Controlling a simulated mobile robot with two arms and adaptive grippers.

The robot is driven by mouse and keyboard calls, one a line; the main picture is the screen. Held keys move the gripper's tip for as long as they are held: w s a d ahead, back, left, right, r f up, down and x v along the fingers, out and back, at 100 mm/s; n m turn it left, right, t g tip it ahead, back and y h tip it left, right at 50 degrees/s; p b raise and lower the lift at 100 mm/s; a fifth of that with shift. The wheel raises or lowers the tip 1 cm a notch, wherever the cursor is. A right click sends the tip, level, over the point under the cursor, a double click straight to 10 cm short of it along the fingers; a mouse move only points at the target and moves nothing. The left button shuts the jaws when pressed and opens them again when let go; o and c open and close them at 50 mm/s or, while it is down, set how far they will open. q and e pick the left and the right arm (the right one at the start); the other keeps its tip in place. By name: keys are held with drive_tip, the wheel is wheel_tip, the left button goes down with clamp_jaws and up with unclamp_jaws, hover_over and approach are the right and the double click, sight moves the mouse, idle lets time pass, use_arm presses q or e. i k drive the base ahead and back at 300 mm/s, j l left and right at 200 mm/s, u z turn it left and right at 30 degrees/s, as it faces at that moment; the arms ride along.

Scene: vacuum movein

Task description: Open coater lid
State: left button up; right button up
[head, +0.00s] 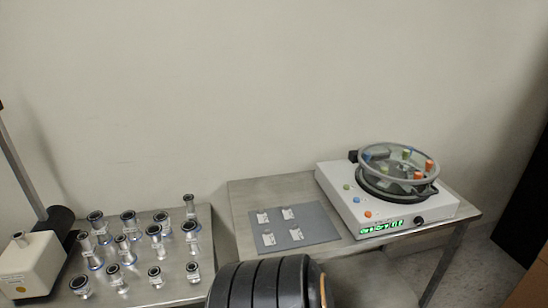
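The coater (336,190) is a white box with a green lit display, standing on the right metal table. Its round, see-through lid (372,180) with a grey rim lies over the dark round bowl on top. Orange, green and blue knobs show on or through the lid. A small dark block (354,156) sits at the lid's back left. I cannot tell whether the lid rests fully on the bowl. Neither of my grippers is in the head view.
A grey mat (290,238) with several small labelled pieces lies left of the coater. Several glass-and-metal fittings (129,224) stand on the left table. A large black ribbed cylinder (262,286) is at the bottom middle. A white instrument (32,262) stands far left.

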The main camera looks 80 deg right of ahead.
sight(377, 149)
drive_tip(key=z, duration=3.8)
